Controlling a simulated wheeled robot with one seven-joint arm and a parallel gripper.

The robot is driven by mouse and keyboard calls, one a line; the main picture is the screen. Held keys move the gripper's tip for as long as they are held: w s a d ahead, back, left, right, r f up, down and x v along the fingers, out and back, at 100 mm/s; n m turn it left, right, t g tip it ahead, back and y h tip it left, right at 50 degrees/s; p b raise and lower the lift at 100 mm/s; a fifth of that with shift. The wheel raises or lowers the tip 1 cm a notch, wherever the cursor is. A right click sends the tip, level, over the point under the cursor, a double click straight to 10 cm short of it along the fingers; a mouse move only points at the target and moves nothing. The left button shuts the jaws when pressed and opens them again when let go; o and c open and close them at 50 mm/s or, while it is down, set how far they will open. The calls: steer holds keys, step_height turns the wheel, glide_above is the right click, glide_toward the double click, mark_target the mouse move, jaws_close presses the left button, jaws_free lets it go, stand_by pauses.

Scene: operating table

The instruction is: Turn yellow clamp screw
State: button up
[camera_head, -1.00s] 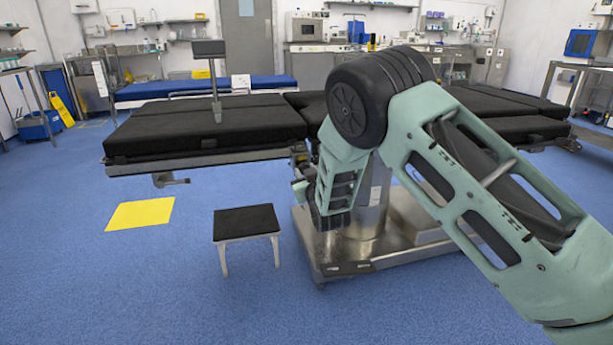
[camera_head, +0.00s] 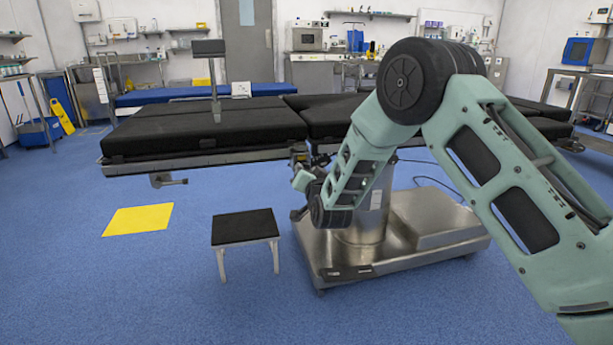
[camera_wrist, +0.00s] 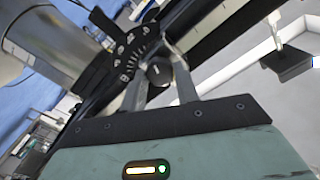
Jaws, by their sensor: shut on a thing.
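In the wrist view, a dark round knob (camera_wrist: 157,70) sits between the two fingers of my gripper (camera_wrist: 161,78). The fingers are shut on it from both sides. Next to it is a black curved plate (camera_wrist: 126,52) with white scale marks. No yellow shows on the knob in this view, so I cannot tell its colour from here. In the head view, my gripper (camera_head: 302,168) is by the near edge of the operating table (camera_head: 205,132), where the two table sections meet. The knob is too small and hidden to make out there.
A black-topped step stool (camera_head: 245,225) stands on the floor left of the metal table base (camera_head: 440,238). A yellow mat (camera_head: 138,220) lies on the floor further left. A small crank handle (camera_head: 168,181) sticks out below the table.

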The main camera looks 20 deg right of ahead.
steer(key=shift+f+m, duration=0.15)
steer(key=shift+m, duration=0.15)
steer(key=o, duration=1)
steer(key=shift+c, duration=0.2)
steer(key=s+p, duration=0.2)
steer(key=s, duration=1.5)
steer(key=shift+s+p, duration=0.25)
steer(key=shift+p, duration=0.05)
